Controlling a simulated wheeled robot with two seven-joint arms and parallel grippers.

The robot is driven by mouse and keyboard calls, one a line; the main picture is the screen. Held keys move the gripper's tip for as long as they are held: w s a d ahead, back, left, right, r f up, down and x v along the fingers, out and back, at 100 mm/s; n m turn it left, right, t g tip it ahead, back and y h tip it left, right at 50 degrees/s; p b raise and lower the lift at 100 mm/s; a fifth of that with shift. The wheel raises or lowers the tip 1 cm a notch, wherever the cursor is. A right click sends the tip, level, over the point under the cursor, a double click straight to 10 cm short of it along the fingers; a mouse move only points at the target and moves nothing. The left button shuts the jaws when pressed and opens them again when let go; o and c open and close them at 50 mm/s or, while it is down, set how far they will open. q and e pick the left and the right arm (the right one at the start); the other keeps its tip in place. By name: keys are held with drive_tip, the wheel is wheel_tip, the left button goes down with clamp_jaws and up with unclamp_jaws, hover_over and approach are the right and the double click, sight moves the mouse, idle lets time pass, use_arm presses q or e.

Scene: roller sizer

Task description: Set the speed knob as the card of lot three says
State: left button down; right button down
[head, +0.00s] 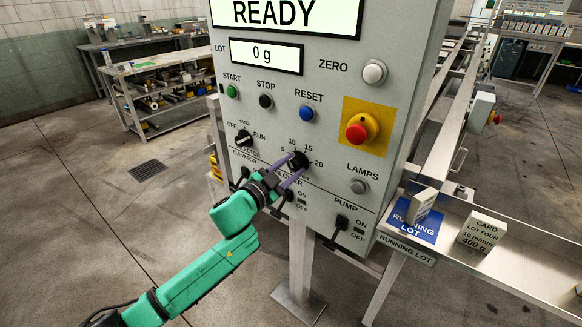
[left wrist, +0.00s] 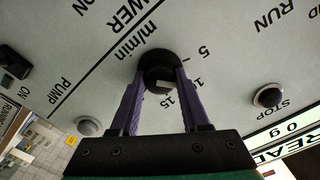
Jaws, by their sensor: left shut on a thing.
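The speed knob (head: 298,160) is a black round knob on the grey panel, with 5, 10, 15 and 20 printed around it. It also shows in the left wrist view (left wrist: 158,68), with a pale mark on its side near the 15; the exact setting is hard to read. My left gripper (head: 292,168) has its two purple fingers closed on either side of the knob. A card (head: 421,206) stands on the blue running-lot plate (head: 401,222); its writing is not legible. Another card (head: 480,233) reads lot four, 10 m/min, 400 g. My right gripper is not in view.
The selector knob (head: 243,137) is left of the speed knob, and the pump switch (head: 341,223) is below right. The red emergency button (head: 361,128) is above right. The displays read READY and 0 g. A metal rail (head: 525,262) carries the cards.

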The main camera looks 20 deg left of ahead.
use_arm(q)
drive_tip(key=m, duration=1.2)
drive_tip(key=shift+m+b, duration=0.35)
drive_tip(key=shift+m, duration=0.05)
idle(0.3)
drive_tip(key=shift+c, duration=1.9)
unclamp_jaws()
